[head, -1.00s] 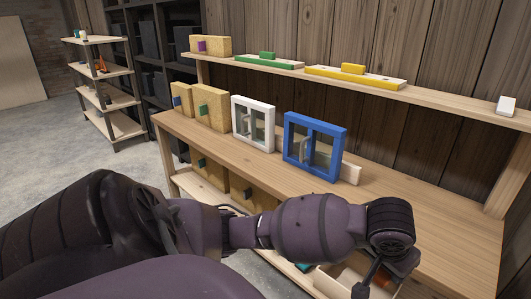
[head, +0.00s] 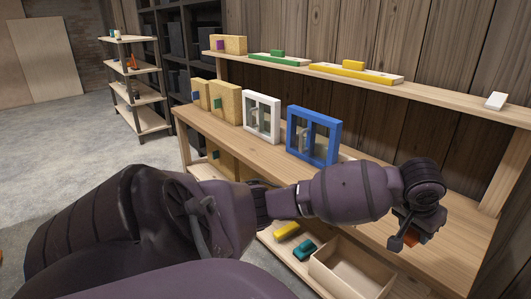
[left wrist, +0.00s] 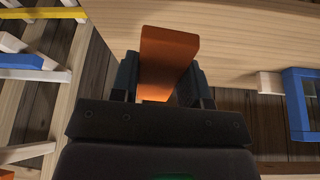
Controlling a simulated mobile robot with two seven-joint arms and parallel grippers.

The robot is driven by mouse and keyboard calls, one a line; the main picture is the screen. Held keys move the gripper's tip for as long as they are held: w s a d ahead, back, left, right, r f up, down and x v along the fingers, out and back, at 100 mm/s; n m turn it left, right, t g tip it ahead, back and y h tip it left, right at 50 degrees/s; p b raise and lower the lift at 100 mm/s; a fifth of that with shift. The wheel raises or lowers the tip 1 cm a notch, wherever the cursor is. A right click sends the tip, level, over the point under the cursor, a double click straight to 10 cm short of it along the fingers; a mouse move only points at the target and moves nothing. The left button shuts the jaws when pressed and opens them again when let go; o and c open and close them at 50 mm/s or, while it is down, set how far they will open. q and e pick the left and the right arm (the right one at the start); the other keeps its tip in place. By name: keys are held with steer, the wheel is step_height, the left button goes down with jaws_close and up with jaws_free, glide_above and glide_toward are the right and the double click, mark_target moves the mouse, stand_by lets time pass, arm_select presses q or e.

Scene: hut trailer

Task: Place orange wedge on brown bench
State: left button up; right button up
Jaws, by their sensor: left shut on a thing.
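My left gripper (head: 408,240) is shut on the orange wedge (left wrist: 168,55), which stands out between its two fingers in the left wrist view. In the head view only a small orange part (head: 411,239) shows under the gripper; the rest is hidden by it. The brown bench (head: 265,151) is the long wooden top along the wall. The gripper appears in front of its right part, and the bench top also shows behind the wedge in the left wrist view (left wrist: 240,30). I cannot tell whether the wedge touches it. My right gripper is out of view.
On the bench stand a blue-framed window (head: 313,135), a white-framed window (head: 262,117) and tan blocks (head: 227,103). A shelf above holds a yellow piece (head: 355,75) and a green piece (head: 280,59). An open wooden box (head: 350,270) sits below. The bench's right part looks clear.

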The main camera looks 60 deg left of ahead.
arm_select(q)
steer(key=w+a+r+n+b, duration=0.1)
steer(key=w+a+r, duration=0.3)
steer(key=w+a, duration=0.3)
steer(key=w+a+r+n+b, duration=0.1)
steer(key=w+a+r+b, duration=0.1)
steer(key=w+a+r, duration=0.5)
steer(key=shift+y, duration=0.3)
steer(key=f, duration=0.5)
steer(key=s+a+f+b, duration=0.1)
steer(key=f, duration=0.5)
steer(key=s+a+f+b, duration=0.1)
steer(key=f, duration=0.5)
step_height(320, 180, down, 5)
steer(key=shift+f+b, duration=0.2)
steer(key=shift+b, duration=0.55)
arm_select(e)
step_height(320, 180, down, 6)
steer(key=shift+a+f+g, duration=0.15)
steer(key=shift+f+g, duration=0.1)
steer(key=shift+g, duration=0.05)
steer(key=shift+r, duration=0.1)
arm_select(q)
steer(key=shift+f, duration=0.5)
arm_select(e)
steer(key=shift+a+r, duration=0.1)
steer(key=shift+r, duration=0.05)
